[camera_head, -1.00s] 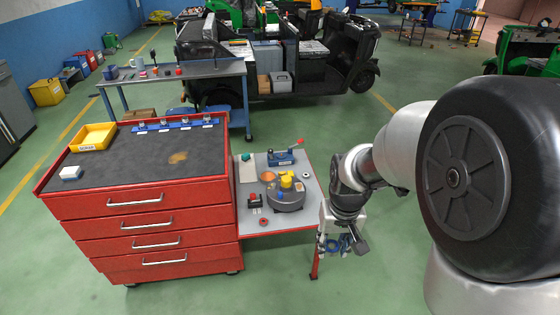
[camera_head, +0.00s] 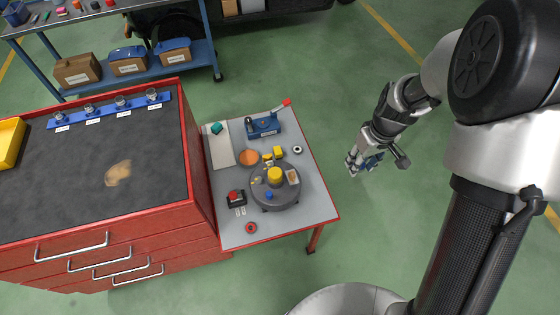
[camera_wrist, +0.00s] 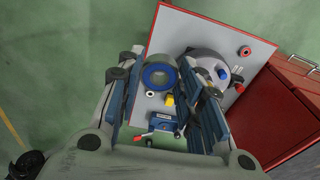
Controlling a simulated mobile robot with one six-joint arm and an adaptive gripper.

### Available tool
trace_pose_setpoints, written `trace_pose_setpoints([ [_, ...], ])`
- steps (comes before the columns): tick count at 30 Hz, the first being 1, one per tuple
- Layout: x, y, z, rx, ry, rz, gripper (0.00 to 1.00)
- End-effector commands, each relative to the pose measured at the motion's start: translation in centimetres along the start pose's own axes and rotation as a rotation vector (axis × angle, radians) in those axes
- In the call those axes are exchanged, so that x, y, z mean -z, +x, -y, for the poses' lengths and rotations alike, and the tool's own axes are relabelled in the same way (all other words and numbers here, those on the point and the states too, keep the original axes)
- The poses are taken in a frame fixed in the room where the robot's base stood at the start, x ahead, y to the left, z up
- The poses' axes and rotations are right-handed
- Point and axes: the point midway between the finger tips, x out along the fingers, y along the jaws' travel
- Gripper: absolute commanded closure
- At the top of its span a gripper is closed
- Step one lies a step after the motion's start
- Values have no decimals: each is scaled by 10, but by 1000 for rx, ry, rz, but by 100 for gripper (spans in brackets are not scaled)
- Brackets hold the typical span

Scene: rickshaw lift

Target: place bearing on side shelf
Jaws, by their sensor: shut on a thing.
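The bearing, a silver ring with a blue band (camera_wrist: 148,77), sits between my gripper's fingers in the wrist view. My gripper (camera_head: 358,166) is shut on it, and a bit of blue (camera_head: 373,161) shows there in the head view. The gripper is in the air over the green floor, to the right of and apart from the side shelf. The side shelf (camera_head: 312,200) is a grey top with a red edge, joined to the red cabinet's right side. It also shows beyond the fingers in the wrist view (camera_wrist: 200,32).
The shelf's front right corner is bare. The red drawer cabinet (camera_head: 201,165) adjoins it.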

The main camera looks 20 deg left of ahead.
Motion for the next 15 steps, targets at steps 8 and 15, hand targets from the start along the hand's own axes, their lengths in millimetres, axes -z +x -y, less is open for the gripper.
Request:
trace_pose_setpoints([
  [8,35,118,38,65,-590,0,90],
  [15,41,158,52,79,-807,-8,90],
])
